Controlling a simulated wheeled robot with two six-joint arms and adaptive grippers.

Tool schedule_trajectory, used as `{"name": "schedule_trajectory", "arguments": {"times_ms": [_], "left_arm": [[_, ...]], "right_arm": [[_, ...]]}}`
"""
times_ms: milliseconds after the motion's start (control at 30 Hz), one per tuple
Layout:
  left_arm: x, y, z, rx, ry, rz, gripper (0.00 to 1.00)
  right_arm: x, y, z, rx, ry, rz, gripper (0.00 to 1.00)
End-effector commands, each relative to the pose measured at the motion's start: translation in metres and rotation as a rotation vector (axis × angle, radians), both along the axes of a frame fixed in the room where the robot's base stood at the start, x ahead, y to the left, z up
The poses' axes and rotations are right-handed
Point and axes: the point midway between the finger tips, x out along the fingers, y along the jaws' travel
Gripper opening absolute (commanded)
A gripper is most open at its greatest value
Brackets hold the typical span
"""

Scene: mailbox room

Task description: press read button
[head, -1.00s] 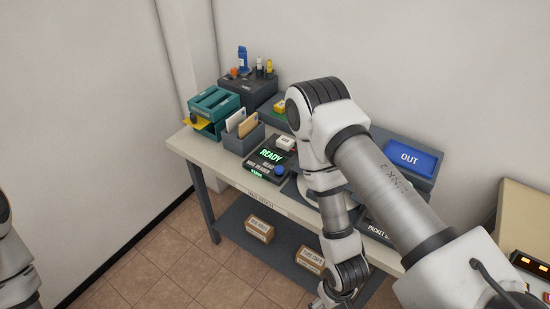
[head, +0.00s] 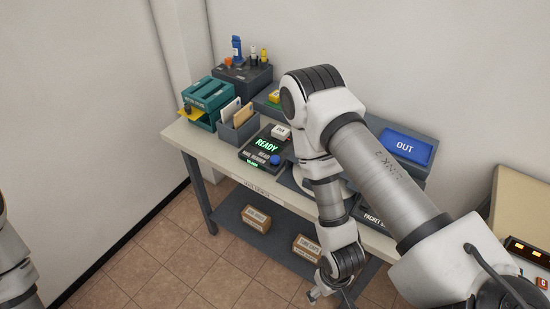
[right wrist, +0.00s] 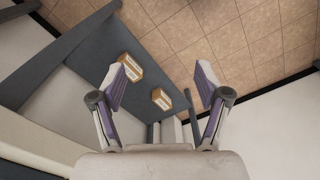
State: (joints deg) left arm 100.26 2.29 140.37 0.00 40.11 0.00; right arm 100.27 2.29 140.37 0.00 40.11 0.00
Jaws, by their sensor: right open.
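The mail reader (head: 257,148) is a dark box on the bench with a green READY display. A round blue button (head: 275,160) sits at its right front, and a label beside it seems to say READ. A small white block (head: 281,131) stands at its back. My right gripper (head: 326,290) hangs low in front of the bench, well below and right of the reader. In the right wrist view its two fingers (right wrist: 160,88) are spread apart and empty, with shelf and floor beyond them. My left arm shows at the left edge; its gripper is out of view.
A blue OUT tray (head: 407,146) is behind my right arm. A teal stand (head: 207,100) and a letter holder (head: 239,125) stand left of the reader. Cartons (head: 256,218) lie on the lower shelf. The bench's front edge (head: 230,175) lies between gripper and reader.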

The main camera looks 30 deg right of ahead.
Motion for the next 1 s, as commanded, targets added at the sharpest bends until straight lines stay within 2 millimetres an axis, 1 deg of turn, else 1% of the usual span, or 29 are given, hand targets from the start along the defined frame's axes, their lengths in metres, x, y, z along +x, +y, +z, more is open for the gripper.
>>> {"name": "schedule_trajectory", "arguments": {"times_ms": [33,67,100,167,200,1000], "left_arm": [[0.0000,0.0000,0.0000,0.000,0.000,0.000,0.40],[0.0000,0.0000,0.0000,0.000,0.000,0.000,0.40],[0.0000,0.0000,0.0000,0.000,0.000,0.000,0.40],[0.0000,0.0000,0.0000,0.000,0.000,0.000,0.40],[0.0000,0.0000,0.0000,0.000,0.000,0.000,0.40],[0.0000,0.0000,0.0000,0.000,0.000,0.000,0.40]], "right_arm": [[0.0000,0.0000,0.0000,0.000,0.000,0.000,0.47],[0.0000,0.0000,0.0000,0.000,0.000,0.000,0.36],[0.0000,0.0000,0.0000,0.000,0.000,0.000,0.22],[0.0000,0.0000,0.0000,0.000,0.000,0.000,0.01],[0.0000,0.0000,0.0000,0.000,0.000,0.000,0.00],[0.0000,0.0000,0.0000,0.000,0.000,0.000,0.00]]}}
